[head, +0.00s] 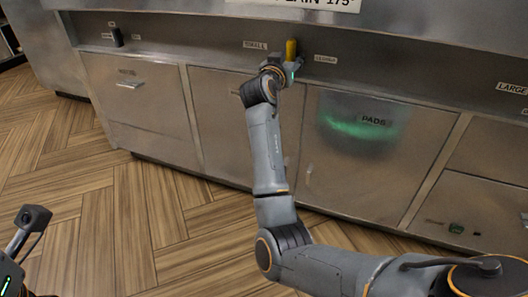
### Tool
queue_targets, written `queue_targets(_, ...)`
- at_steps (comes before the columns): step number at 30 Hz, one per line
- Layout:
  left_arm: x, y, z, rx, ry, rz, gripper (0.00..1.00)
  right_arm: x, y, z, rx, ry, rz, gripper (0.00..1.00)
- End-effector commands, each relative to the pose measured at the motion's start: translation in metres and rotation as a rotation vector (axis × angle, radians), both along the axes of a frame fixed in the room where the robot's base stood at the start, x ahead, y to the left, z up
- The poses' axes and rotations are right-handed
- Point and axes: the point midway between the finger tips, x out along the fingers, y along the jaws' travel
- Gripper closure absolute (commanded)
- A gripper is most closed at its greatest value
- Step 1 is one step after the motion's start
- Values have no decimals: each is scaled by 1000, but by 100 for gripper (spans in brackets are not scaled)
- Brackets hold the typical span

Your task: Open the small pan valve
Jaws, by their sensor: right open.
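A yellow valve handle (291,48) stands upright on the steel front panel of the range, between two small labels. The left label (255,45) seems to read "SMALL"; the right label (326,59) is too small to read surely. My right gripper (290,65) is open just below and in front of the yellow handle. The handle's lower part is hidden by the gripper, so I cannot tell whether the fingers touch it or stand around it. My left gripper is not in view.
A black handle (116,36) sits on the panel at the far left. Below run cabinet doors, one with a handle (130,85) and one marked "PADS" (374,121). The range's upper edge overhangs the panel. The wooden floor (120,225) in front is clear.

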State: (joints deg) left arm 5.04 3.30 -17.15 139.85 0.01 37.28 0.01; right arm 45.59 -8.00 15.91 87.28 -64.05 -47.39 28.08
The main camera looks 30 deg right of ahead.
Motion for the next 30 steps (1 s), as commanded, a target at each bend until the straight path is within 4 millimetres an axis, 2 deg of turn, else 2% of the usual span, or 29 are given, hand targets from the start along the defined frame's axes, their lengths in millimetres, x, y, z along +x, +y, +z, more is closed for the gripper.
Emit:
queue_targets(5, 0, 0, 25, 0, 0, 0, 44, 0, -1, 7, -161, 186, -1, 57)
queue_targets(15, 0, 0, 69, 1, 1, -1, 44, 0, -1, 7, -548, 640, -1, 57)
queue_targets(27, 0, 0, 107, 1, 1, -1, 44, 0, -1, 5, -982, 1148, -1, 57)
queue_targets(30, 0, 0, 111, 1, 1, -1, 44, -13, 17, 2, -986, 1153, 5, 57)
